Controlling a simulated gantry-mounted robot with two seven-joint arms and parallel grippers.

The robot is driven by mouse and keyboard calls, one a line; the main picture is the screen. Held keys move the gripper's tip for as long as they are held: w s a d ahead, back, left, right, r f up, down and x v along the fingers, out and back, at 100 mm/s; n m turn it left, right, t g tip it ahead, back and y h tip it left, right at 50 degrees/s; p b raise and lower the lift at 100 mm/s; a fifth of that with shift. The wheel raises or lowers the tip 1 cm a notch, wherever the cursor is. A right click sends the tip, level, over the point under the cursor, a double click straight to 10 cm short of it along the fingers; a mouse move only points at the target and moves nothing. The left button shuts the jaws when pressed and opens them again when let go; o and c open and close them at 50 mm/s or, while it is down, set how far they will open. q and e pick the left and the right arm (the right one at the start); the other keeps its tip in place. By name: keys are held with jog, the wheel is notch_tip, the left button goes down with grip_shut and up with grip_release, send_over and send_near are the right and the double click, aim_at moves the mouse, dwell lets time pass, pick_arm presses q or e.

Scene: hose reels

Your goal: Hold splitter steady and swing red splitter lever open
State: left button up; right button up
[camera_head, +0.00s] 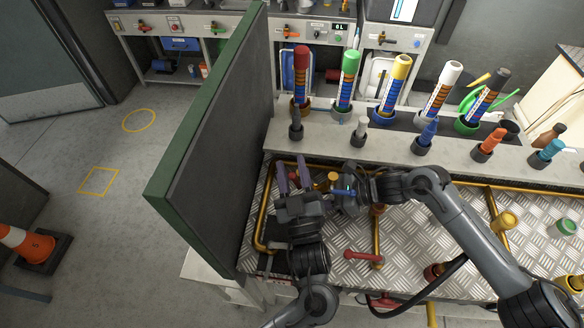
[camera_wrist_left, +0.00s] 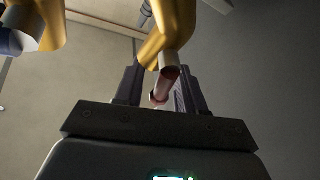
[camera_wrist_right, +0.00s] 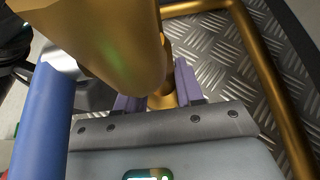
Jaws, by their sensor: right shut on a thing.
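The gold splitter (camera_wrist_right: 100,40) fills the upper left of the right wrist view. Its gold body also shows in the left wrist view (camera_wrist_left: 167,30). My right gripper (camera_wrist_right: 160,92) is shut on a gold part of it between its purple fingers; in the head view, my arms partly hide this grip. My left gripper (camera_head: 292,176) is open, with its fingers on either side of the red lever (camera_head: 294,174). In the left wrist view the lever (camera_wrist_left: 165,85) is a pale rod with a dark red collar between the fingers, with a gap beside it. A blue handle (camera_wrist_right: 40,120) stands beside the splitter.
A green-edged dark panel (camera_head: 215,140) stands close left of my left gripper. Gold pipes (camera_head: 377,240) and a red lever valve (camera_head: 362,257) lie on the tread-plate bench (camera_head: 345,280). My two grippers are close together.

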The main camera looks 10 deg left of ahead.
aim_at(296, 180)
pick_arm(q)
jog(key=shift+w, duration=0.1)
jog(key=shift+c, duration=0.5)
grip_shut()
jog(key=shift+d+r+m+t+h, duration=0.15)
jog(key=shift+m+h, duration=0.1)
jog(key=shift+m, duration=0.25)
jog(key=shift+d+f+m+t+h, duration=0.15)
jog(key=shift+m+h, duration=0.1)
jog(key=shift+m, duration=0.25)
jog(key=shift+a+r, duration=0.1)
jog(key=shift+o, duration=0.5)
grip_release()
jog(key=shift+v, duration=3.75)
jog(key=shift+o, duration=0.4)
